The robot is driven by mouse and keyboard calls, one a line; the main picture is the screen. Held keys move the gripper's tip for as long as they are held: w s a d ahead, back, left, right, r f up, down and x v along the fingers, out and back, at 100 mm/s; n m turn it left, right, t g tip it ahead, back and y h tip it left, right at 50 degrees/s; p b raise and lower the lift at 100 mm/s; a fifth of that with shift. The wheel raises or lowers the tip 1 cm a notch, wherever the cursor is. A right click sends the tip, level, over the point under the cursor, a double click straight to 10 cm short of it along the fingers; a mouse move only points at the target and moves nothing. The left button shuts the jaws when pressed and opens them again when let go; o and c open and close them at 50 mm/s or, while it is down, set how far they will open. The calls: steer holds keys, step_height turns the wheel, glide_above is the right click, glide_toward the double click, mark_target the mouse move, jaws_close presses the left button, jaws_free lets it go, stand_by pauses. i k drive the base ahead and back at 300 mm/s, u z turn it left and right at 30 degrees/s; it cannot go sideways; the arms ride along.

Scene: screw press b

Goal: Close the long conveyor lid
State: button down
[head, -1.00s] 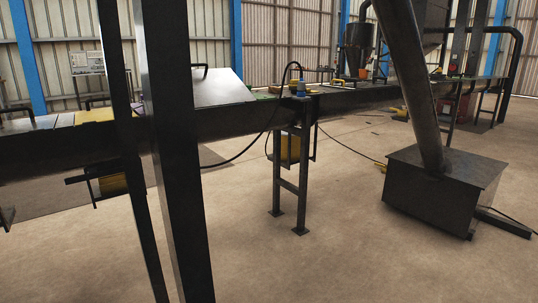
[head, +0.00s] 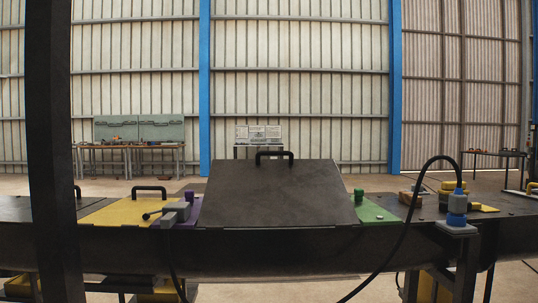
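The long conveyor (head: 270,250) runs across the head view as a dark metal trough. Its dark lid (head: 280,195) stands tilted open near the middle, with its near edge low at the trough and its far edge raised. A black bar handle (head: 274,154) sits on the raised edge. The opening under the lid is hidden behind the panel. My gripper is not in view.
A yellow cover (head: 128,212) with a handle and a purple plate with a grey switch box (head: 177,212) are left of the lid. A green plate (head: 374,210) and a blue cable fitting (head: 457,202) are right. A dark post (head: 49,120) stands at left; a cable loops in front.

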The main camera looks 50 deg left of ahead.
mark_target(273, 192)
steer(key=i, duration=1.85)
steer(key=u, duration=1.55)
